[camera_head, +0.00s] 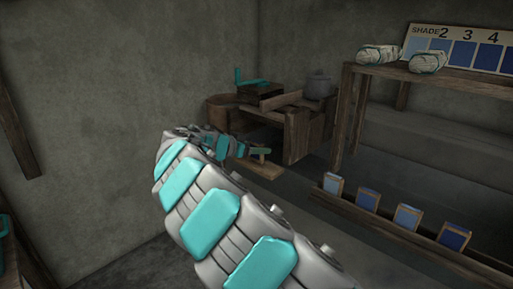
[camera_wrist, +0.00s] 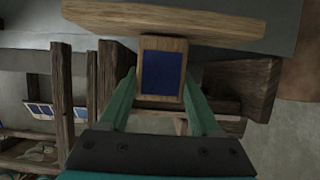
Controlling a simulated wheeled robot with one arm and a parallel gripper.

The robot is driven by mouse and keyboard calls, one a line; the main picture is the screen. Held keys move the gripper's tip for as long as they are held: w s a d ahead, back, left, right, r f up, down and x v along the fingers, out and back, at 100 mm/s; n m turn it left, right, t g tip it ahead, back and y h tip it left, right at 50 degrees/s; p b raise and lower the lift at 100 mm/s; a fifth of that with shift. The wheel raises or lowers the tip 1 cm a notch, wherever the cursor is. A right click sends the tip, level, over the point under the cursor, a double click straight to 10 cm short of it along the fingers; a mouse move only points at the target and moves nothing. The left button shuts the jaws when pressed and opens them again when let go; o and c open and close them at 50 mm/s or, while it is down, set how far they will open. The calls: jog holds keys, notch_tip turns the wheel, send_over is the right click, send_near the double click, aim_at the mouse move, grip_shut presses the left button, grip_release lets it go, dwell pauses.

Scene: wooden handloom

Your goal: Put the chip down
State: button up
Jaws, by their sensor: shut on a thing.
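My gripper (camera_wrist: 160,85) is shut on a chip (camera_wrist: 162,73), a dark blue panel in a light wooden frame. One teal finger is on each side of the chip. Beyond the chip, a pale wooden board (camera_wrist: 105,18) crosses the top of the wrist view; whether the chip touches it I cannot tell. In the head view, my gripper (camera_head: 260,151) is small and far off, just above a small wooden board (camera_head: 262,171) in front of the dark bench. The held chip is not clear there.
Several framed blue chips, including a pale one (camera_head: 333,184), stand along a low wooden rail (camera_head: 400,235) on the right. A shade card (camera_head: 462,47) and wrapped bundles (camera_head: 379,54) sit on the shelf above. The wooden bench (camera_head: 298,130) carries a grey pot (camera_head: 319,87).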

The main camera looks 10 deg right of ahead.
jog(key=shift+f+b, duration=0.25)
jog(key=shift+b, duration=0.1)
jog(key=o, duration=1.3)
jog(key=shift+r, duration=0.1)
jog(key=shift+a+r+p, duration=0.15)
jog(key=shift+r+p, duration=0.1)
jog(key=shift+p, duration=0.1)
jog(key=b+v, duration=0.1)
jog(key=v, duration=1)
jog(key=shift+s+a+r, duration=0.15)
jog(key=shift+s+a, duration=0.1)
jog(key=shift+a, duration=0.05)
